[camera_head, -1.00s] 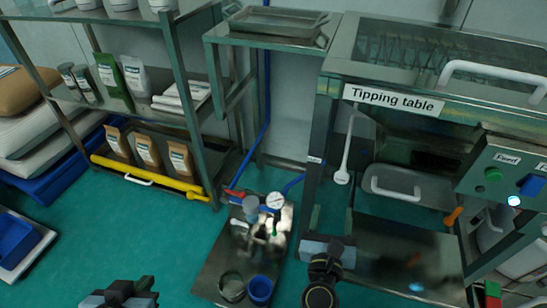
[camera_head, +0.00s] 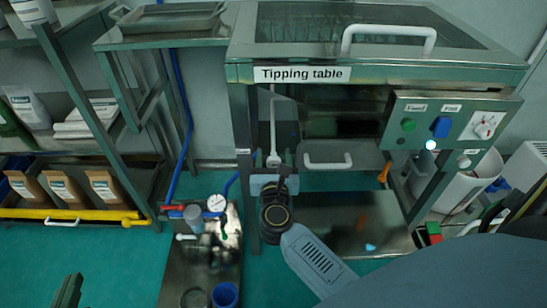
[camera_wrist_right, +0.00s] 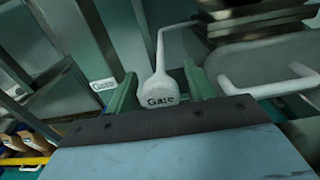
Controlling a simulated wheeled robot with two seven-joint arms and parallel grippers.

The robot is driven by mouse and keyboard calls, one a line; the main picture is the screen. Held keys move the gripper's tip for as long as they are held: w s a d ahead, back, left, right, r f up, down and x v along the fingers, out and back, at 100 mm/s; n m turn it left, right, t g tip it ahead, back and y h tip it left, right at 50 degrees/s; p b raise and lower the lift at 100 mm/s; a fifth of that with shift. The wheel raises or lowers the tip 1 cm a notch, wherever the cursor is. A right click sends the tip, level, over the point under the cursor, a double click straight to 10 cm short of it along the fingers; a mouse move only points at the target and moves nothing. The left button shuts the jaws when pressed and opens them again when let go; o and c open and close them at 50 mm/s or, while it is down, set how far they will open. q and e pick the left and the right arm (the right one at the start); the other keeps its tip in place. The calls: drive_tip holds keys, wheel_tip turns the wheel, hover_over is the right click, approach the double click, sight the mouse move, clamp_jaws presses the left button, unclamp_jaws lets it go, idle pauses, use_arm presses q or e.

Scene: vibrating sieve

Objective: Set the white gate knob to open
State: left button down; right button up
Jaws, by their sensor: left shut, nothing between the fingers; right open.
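The white gate knob (camera_head: 273,160) hangs at the end of a white rod below the left part of the Tipping table. My right gripper (camera_wrist_right: 162,78) is open, with one green finger on each side of the knob. I cannot tell whether the fingers touch it. In the head view my right gripper (camera_head: 275,184) is just below the knob, its fingers mostly hidden. My left gripper (camera_head: 69,290) is shut and empty at the bottom left, far from the knob.
A control panel (camera_head: 448,105) with a green button, blue switch and white dials is at the right. A white handle (camera_head: 327,163) is right of the knob. A frame post (camera_head: 244,150) stands left of it. A metal plate with a gauge (camera_head: 217,202) is on the floor.

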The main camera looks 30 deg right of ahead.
use_arm(q)
drive_tip(key=shift+r, duration=0.2)
use_arm(e)
drive_tip(key=shift+w+d, duration=0.1)
drive_tip(key=shift+w, duration=0.15)
